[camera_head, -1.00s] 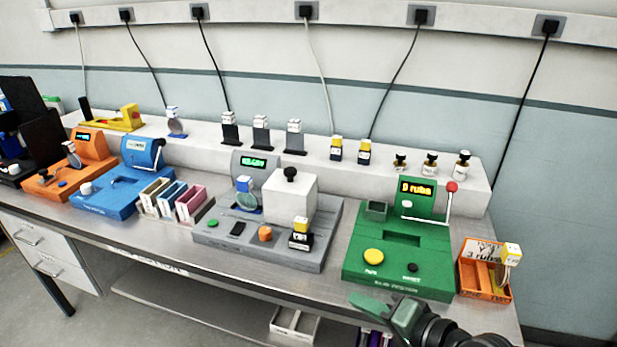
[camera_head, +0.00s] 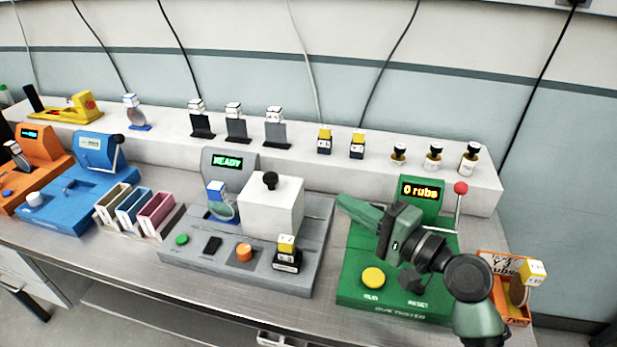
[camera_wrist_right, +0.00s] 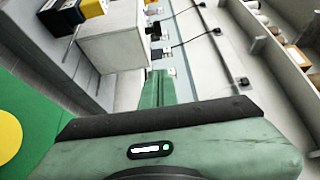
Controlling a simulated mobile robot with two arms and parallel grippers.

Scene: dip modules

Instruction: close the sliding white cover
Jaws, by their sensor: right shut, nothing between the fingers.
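The sliding white cover (camera_head: 270,205) is a white box with a black knob (camera_head: 270,180) on top. It sits on the grey machine (camera_head: 315,240), whose screen reads READY. A white-topped blue holder with a round disc (camera_head: 220,200) stands just left of the cover, outside it. My right gripper (camera_head: 345,205) is shut and empty, above the green rub tester and to the right of the cover, apart from it. In the right wrist view the cover (camera_wrist_right: 112,50) shows beyond the shut green fingers (camera_wrist_right: 156,85). My left gripper is not in view.
The green tester (camera_head: 355,285) lies under my right arm, with a red-tipped lever (camera_head: 459,205) behind. A yellow-and-black block (camera_head: 287,252) stands at the grey machine's front. An orange tray (camera_head: 500,262) is at right. Narrow bins (camera_head: 155,215) stand at left.

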